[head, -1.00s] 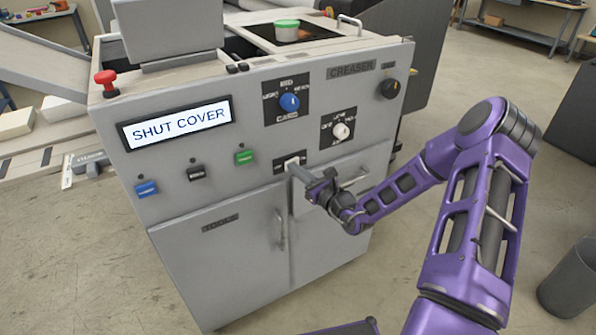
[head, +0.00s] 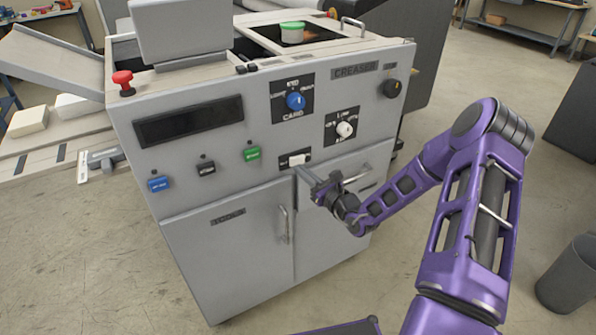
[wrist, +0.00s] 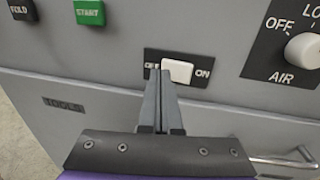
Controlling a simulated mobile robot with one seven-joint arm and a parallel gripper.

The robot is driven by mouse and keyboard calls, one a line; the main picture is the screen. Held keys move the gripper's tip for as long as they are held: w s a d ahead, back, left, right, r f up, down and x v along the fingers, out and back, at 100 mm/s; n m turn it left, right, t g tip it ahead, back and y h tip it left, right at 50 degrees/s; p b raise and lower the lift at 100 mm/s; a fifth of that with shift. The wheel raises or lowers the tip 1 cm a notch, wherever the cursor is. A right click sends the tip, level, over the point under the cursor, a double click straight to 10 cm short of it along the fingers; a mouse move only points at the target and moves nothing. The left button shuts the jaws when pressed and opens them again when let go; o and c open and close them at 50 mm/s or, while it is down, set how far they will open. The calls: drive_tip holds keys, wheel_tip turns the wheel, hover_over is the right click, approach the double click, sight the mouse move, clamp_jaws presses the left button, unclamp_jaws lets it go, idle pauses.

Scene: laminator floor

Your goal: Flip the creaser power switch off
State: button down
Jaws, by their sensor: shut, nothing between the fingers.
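The creaser (head: 215,180) is a grey cabinet with a control panel on its front. Its power switch (head: 295,160) is a white rocker on a black plate, and in the wrist view the switch (wrist: 177,71) sits between the words OFF and ON. My gripper (head: 305,172) is shut and empty, just below the switch in the head view. In the wrist view my fingertips (wrist: 160,75) are at the switch's lower left edge, over part of OFF; I cannot tell whether they touch. The creaser's display (head: 188,121) is dark.
Blue, black and green buttons line the panel, with the green START button (head: 251,154) left of the switch. A blue knob (head: 295,101) and white AIR knob (head: 345,129) are above. Door handles (head: 284,224) jut out below. A red stop button (head: 123,82) stands at upper left.

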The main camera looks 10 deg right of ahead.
drive_tip(key=s+d, duration=0.2)
drive_tip(key=s, duration=0.9)
drive_tip(key=shift+d, duration=0.15)
